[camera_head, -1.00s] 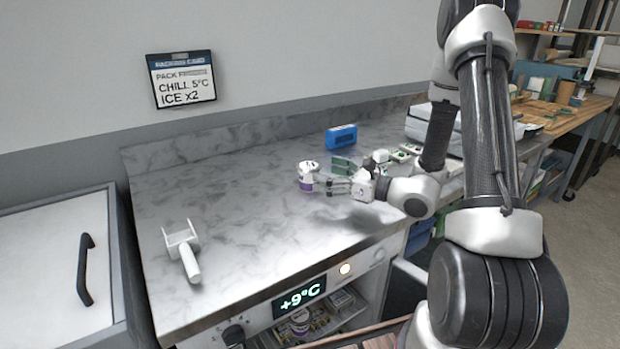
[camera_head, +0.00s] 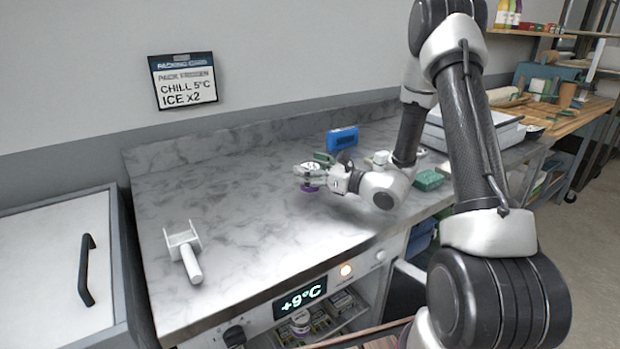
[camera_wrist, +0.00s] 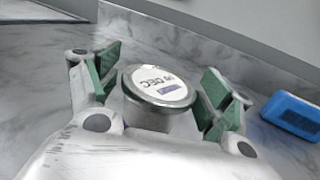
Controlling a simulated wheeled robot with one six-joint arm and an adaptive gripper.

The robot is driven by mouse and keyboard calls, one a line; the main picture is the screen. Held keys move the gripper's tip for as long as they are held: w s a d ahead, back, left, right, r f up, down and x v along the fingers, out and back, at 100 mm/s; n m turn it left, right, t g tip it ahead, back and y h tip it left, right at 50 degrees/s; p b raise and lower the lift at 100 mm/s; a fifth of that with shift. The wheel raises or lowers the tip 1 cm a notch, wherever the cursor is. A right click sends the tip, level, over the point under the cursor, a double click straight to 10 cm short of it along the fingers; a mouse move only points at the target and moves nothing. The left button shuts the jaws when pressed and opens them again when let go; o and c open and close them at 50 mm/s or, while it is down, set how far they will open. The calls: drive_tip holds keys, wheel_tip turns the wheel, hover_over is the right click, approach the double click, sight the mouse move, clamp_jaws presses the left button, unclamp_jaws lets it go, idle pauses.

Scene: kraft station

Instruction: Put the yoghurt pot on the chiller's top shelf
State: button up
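The yoghurt pot (camera_head: 309,188), white and purple with a date-marked lid, stands on the marble counter. In the wrist view the pot (camera_wrist: 158,88) is upright between the green-padded fingers of my gripper (camera_wrist: 165,95). The fingers look open, with a gap at least on the right side. In the head view my gripper (camera_head: 312,174) reaches around the pot from the right and partly hides it. The chiller (camera_head: 268,318) is under the counter, its display reading +9°C. Its front shows an open interior with several packs and a similar purple-white pot (camera_head: 300,322).
A blue device (camera_head: 342,138) stands behind the gripper; a green block (camera_head: 428,180) lies right of my arm. A white scoop-like tool (camera_head: 184,252) lies at the counter's left. A packing card (camera_head: 182,80) reads "CHILL 5°C, ICE x2". The counter's middle-left is clear.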

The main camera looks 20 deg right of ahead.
drive_tip(key=c, duration=1)
